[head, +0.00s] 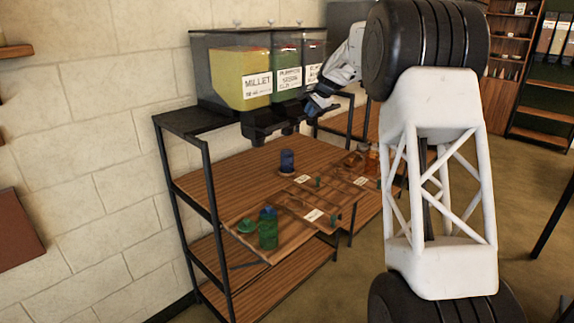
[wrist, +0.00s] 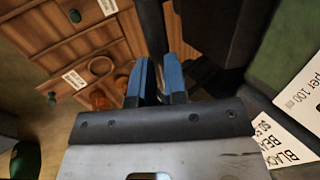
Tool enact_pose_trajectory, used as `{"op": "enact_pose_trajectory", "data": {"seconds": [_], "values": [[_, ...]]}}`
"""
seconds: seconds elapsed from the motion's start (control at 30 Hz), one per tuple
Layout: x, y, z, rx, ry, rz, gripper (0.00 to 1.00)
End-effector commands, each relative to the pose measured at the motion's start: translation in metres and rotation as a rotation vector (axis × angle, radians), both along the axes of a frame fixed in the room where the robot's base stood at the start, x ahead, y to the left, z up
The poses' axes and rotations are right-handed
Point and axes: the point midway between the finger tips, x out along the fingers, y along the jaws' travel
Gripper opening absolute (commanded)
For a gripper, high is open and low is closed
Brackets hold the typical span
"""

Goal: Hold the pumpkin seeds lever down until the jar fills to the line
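The pumpkin seeds bin (head: 288,84) is the middle, green-filled one of three clear bins; its label is small and partly legible. Dark dispensing parts (head: 262,130) hang below the bins, and I cannot make out the pumpkin seeds lever clearly. My gripper (head: 318,105) has blue fingers and is at the front of the bins, on the right side. In the wrist view the fingers (wrist: 160,75) stand a narrow gap apart, with a dark post or edge behind them. No held object is visible.
An amber jar (head: 362,160) is at right. The millet bin (head: 240,75) is left; a black beans label (wrist: 285,140) is close to my gripper. Black shelf posts (head: 210,190) frame the shelves.

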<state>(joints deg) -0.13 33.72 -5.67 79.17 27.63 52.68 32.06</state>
Motion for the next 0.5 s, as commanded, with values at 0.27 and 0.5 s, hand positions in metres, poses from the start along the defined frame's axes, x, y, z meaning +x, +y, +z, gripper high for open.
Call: {"op": "enact_pose_trajectory", "data": {"seconds": [0.27, 0.5], "values": [[0.0018, 0.0021, -0.0041, 0.0, 0.0, 0.0, 0.13], [0.0028, 0.0029, -0.0067, 0.0, 0.0, 0.0, 0.13]]}}
